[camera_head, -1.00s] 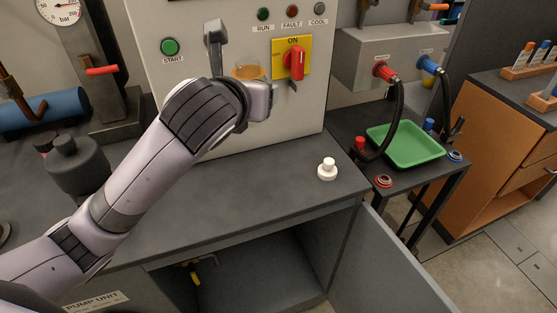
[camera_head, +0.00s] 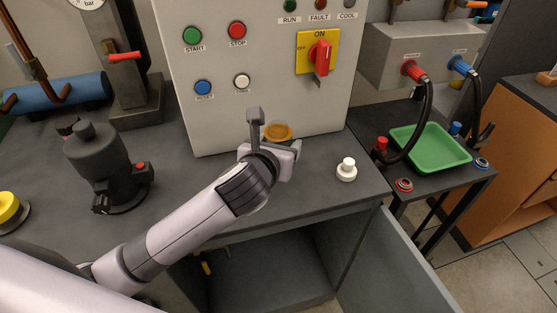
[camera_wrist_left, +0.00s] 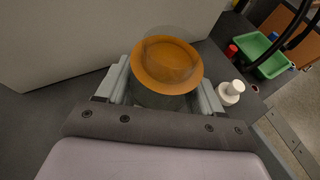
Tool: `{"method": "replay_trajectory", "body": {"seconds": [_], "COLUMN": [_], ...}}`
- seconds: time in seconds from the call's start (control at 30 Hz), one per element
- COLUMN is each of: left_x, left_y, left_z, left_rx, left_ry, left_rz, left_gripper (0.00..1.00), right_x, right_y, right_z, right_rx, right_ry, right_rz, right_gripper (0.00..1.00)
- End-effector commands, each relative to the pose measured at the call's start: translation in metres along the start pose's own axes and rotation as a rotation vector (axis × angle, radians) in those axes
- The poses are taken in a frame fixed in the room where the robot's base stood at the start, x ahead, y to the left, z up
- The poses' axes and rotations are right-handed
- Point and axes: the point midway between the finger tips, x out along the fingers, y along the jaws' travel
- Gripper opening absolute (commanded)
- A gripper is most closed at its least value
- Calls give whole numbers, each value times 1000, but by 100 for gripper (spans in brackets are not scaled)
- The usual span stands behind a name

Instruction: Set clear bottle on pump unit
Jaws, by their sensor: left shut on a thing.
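The clear bottle (camera_wrist_left: 168,60) has an orange band near its top and stands between the two fingers in the left wrist view. In the head view only its orange part (camera_head: 277,131) shows above my left gripper (camera_head: 275,145); the rest is hidden by the gripper. My left gripper is shut on the bottle, over the back of the dark pump unit top (camera_head: 310,192), close in front of the grey control panel. I cannot tell whether the bottle's base touches the top. My right gripper is not in view.
A small white capped container (camera_head: 346,170) stands right of the bottle. The control panel (camera_head: 225,120) rises behind. A dark grey vessel (camera_head: 98,160) stands at left. A side table with a green tray (camera_head: 430,146) and hoses is at right. An open cabinet door (camera_head: 400,265) hangs below.

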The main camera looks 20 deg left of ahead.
Motion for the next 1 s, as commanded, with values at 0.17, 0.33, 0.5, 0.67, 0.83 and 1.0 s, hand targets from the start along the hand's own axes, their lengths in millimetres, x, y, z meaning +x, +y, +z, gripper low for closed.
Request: {"method": "replay_trajectory", "body": {"seconds": [0.17, 0.33, 0.5, 0.67, 0.83, 1.0], "left_x": [6, 16, 18, 18, 19, 19], "left_y": [0, 0, 0, 0, 0, 0], "left_z": [-16, -37, -43, -42, -46, -46], "left_rx": [0, 1, 0, 0, 1, 0], "left_ry": [2, 0, -4, -4, -1, -1], "left_rz": [0, 1, -1, -1, 0, 0], "left_gripper": [22, 22, 22, 22, 80, 92], "right_x": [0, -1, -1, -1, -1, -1], "right_y": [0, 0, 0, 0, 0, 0], "right_z": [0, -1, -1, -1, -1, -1], "right_rx": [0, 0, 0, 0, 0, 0], "right_ry": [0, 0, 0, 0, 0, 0], "right_rz": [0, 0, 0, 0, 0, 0], "right_gripper": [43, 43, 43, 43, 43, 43]}}
